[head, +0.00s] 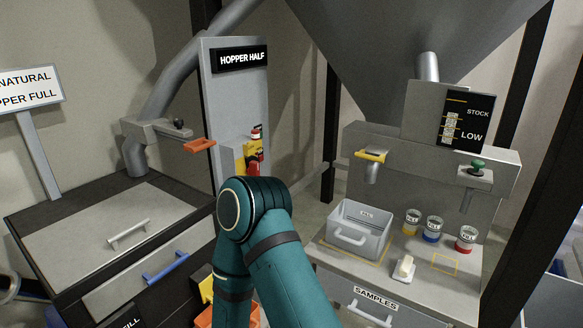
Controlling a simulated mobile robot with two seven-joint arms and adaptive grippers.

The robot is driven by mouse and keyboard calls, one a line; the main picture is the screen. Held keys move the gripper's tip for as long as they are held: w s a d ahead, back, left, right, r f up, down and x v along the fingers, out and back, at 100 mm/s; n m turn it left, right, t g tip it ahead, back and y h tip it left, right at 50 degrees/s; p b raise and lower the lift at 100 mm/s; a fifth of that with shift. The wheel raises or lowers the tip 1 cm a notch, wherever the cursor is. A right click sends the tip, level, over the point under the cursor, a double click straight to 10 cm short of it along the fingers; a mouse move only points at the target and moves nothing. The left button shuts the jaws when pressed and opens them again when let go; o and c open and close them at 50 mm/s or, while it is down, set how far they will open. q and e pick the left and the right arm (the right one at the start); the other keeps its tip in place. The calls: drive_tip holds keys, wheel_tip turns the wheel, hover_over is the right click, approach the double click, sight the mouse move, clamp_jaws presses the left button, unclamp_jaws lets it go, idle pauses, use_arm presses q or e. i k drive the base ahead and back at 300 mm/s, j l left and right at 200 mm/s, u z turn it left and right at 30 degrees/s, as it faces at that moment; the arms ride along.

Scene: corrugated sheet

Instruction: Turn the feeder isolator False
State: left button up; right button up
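The isolator appears to be the yellow unit with a red handle (253,166) on the tall grey panel (231,95) marked HOPPER HALF. Its lower part is hidden behind my teal arm, and I cannot tell which way the handle points. A small red-topped button (256,133) sits just above it. My teal arm rises from the bottom middle, its bent joint in front of the panel's lower part. Neither gripper can be made out.
The right bench holds a grey bin (358,231), a yellow jar (412,223), a blue jar (432,230), a red jar (466,240) and a pale scoop-like block (404,267). A drawer cabinet (119,218) stands left. A hopper (410,35) hangs above the bench.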

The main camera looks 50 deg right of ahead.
sight(253, 162)
drive_tip(key=z, duration=1.3)
